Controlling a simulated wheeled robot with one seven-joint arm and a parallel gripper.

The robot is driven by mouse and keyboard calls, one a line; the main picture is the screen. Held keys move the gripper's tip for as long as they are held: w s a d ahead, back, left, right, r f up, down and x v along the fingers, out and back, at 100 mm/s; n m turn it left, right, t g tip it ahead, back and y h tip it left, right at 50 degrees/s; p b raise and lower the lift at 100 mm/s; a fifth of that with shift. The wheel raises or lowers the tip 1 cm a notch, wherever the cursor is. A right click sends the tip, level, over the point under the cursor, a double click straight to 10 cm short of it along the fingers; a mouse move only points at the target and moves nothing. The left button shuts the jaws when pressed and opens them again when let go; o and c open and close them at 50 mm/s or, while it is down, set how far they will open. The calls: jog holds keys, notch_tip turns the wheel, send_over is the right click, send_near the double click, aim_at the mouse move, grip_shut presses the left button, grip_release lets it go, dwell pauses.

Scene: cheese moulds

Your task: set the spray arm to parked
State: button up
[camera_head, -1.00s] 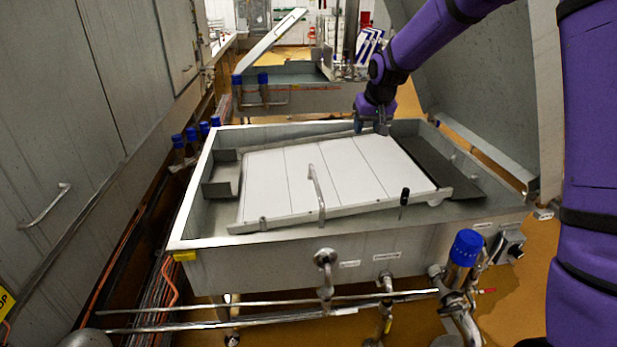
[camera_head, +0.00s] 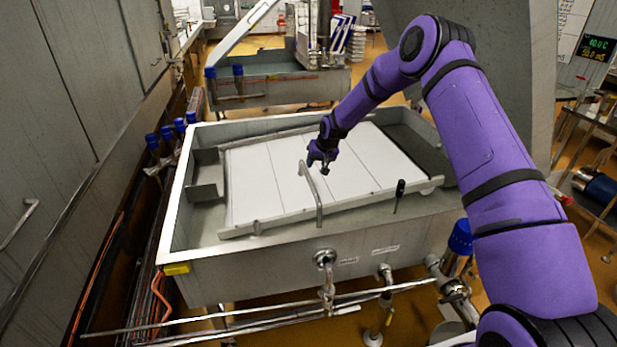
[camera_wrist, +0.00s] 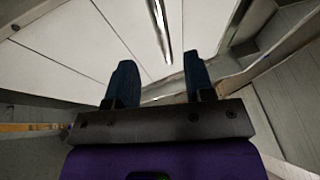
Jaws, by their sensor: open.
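The spray arm (camera_head: 313,195) appears to be the bent bare-metal tube standing at the front of the vat and reaching back over the white panels. It also shows in the wrist view (camera_wrist: 160,28), at the top, beyond the fingers. My gripper (camera_head: 318,166) is above the white panels, close to the far end of the tube. In the wrist view my gripper (camera_wrist: 159,72) has two dark fingers spread apart with nothing between them. The tube lies ahead of the gap, and I see no contact. The parked position is not marked in view.
The steel vat (camera_head: 180,225) holds the white panels (camera_head: 345,165) in a low frame. A black-handled rod (camera_head: 399,195) stands at its front right. Blue-capped valves (camera_head: 165,135) line the left side, pipes run along the front, and another vat (camera_head: 280,92) stands behind.

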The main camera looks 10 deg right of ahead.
aim_at(310, 177)
jog(key=x, duration=0.9)
jog(key=shift+f, duration=0.2)
jog(key=shift+c, duration=0.3)
grip_shut()
